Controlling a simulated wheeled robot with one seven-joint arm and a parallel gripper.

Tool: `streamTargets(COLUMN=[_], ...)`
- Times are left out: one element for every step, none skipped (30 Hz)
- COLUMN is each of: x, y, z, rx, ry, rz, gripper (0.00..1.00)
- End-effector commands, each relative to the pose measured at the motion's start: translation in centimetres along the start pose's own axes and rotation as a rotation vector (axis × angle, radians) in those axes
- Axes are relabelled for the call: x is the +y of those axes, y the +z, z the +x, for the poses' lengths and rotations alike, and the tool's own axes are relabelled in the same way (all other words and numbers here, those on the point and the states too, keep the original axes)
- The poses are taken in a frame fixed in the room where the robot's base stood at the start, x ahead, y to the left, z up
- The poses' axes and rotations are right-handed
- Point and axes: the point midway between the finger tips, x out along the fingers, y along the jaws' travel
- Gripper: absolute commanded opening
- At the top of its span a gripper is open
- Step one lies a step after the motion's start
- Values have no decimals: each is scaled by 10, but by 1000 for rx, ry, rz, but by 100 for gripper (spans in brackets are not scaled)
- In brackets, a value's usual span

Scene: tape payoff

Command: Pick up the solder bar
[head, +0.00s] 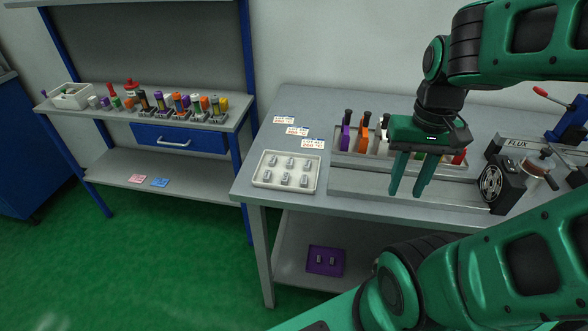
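I cannot tell for certain which thing is the solder bar. Several small grey metal pieces (288,179) stand in rows in a white tray (256,177) on the table's left part. Two small grey pieces (320,259) lie in a purple tray (325,272) on the shelf below the table. My gripper (406,194) points down over the grey fixture at the table's middle, to the right of the white tray. Its two green fingers are apart, with nothing seen between them. The gripper hides part of the row of coloured handles behind it.
A rack (380,191) holds upright pieces, including purple (345,138) and orange (363,138) ones. A machine marked FLUX (518,146) stands at right, with a black reel (491,183). Price-like cards (297,131) lie behind the tray. A side bench (95,118) stands left.

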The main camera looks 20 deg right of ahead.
Motion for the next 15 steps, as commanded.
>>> streamTargets(x=[0,0,0,0,0,0,0,0,2,4,2,-2,-7,-8,-16], y=[0,0,0,0,0,0,0,0,4,7,6,1,-4,-13,-24], z=[0,0,0,0,0,0,0,0,-3,-6,-8,-10,-12,-15,-18], rx=[0,0,0,0,0,0,0,0,5,11,12,12,11,9,6], ry=[0,0,0,0,0,0,0,0,-3,-5,-5,-2,2,5,10], rz=[0,0,0,0,0,0,0,0,0,0,1,5,6,10,15], gripper=[31,31,31,31,31,31,34,35,35,35,35,35,35,35,35])
